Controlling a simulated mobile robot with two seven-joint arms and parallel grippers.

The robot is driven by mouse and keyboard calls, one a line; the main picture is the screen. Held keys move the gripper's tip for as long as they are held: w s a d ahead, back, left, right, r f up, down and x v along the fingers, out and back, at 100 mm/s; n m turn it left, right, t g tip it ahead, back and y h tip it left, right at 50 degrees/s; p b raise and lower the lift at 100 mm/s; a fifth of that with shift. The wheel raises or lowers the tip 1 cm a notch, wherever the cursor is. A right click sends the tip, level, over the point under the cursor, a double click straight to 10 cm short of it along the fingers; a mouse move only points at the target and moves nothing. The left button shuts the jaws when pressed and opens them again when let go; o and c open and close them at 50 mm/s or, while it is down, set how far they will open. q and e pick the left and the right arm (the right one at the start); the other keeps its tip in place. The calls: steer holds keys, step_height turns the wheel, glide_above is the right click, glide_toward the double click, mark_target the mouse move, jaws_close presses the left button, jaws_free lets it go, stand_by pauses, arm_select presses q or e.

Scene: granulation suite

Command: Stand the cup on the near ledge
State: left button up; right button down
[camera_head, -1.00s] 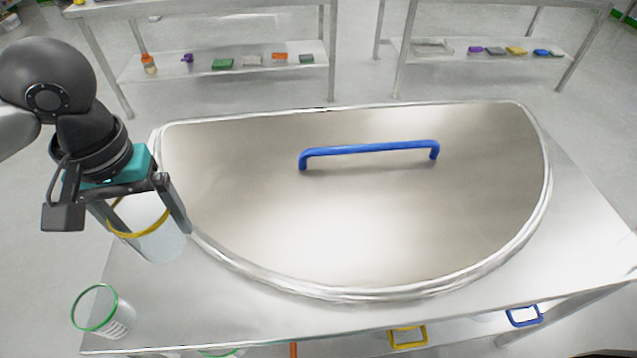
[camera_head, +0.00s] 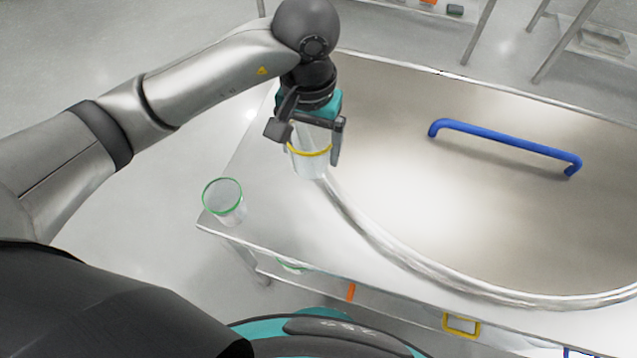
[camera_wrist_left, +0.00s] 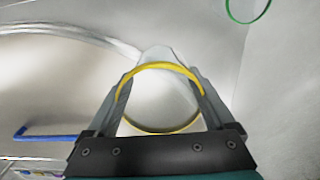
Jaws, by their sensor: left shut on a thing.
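A clear cup with a yellow band (camera_head: 308,167) is held upright by my left gripper (camera_head: 314,151), which is shut around it. In the left wrist view the cup (camera_wrist_left: 158,125) sits between both fingers, its yellow ring facing the camera. The cup is at the left end of the big lid; I cannot tell whether its base touches anything. The near ledge (camera_head: 290,225) is the bare metal strip between the lid's curved rim and the table's front edge. A second clear cup with a green rim (camera_head: 226,205) stands at its left corner. My right gripper is out of view.
Yellow (camera_head: 461,324) and orange (camera_head: 351,292) items show below the front edge. The ledge between the green-rimmed cup and the lid is clear.

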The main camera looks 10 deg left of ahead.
arm_select(q)
step_height(320, 180, down, 11)
steer(key=shift+f+b, duration=0.1)
steer(key=shift+b, duration=0.55)
step_height(320, 180, down, 4)
steer(key=shift+r+b, duration=0.1)
steer(key=shift+b, duration=0.3)
steer(key=shift+f, duration=0.2)
steer(key=o, duration=1.1)
steer(key=shift+c, duration=0.2)
